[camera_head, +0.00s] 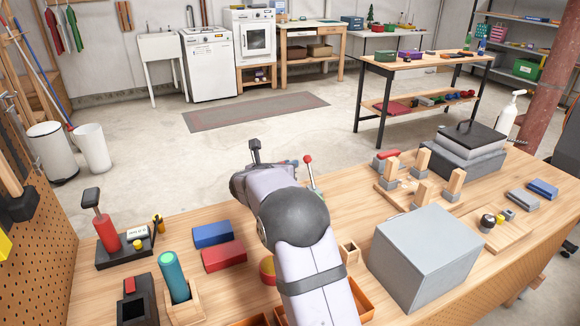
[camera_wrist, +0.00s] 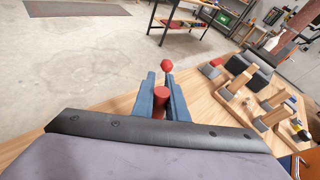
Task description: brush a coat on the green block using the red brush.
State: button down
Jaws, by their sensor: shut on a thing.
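My gripper (camera_wrist: 161,92) is out over the far edge of the workbench. In the wrist view its two blue-grey fingers are shut around a red cylindrical handle, which I take as the red brush (camera_wrist: 159,103). Its bristles are hidden. In the head view my arm covers most of the gripper and brush. A red ball (camera_wrist: 166,65) shows just beyond the fingers; in the head view the red ball (camera_head: 308,159) tops a thin stick. I cannot tell whether it belongs to the brush. I can make out no green block on the bench; my arm hides part of it.
A blue block (camera_head: 212,234) and red block (camera_head: 224,257) lie left of my arm. A teal cylinder (camera_head: 172,272) stands in a wooden holder. A grey box (camera_head: 425,255) and upright wooden pegs (camera_head: 453,182) stand to the right. Open floor lies beyond the bench.

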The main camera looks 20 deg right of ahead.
jog(key=shift+d+f, duration=0.1)
jog(key=shift+d+b, duration=0.45)
jog(key=shift+d, duration=1)
jog(key=shift+d+b, duration=0.4)
jog(key=shift+d, duration=1.1)
jog(key=shift+d, duration=0.15)
jog(key=shift+d, duration=1.35)
jog(key=shift+d+b, duration=0.25)
jog(key=shift+b, duration=0.1)
jog(key=shift+a, duration=0.15)
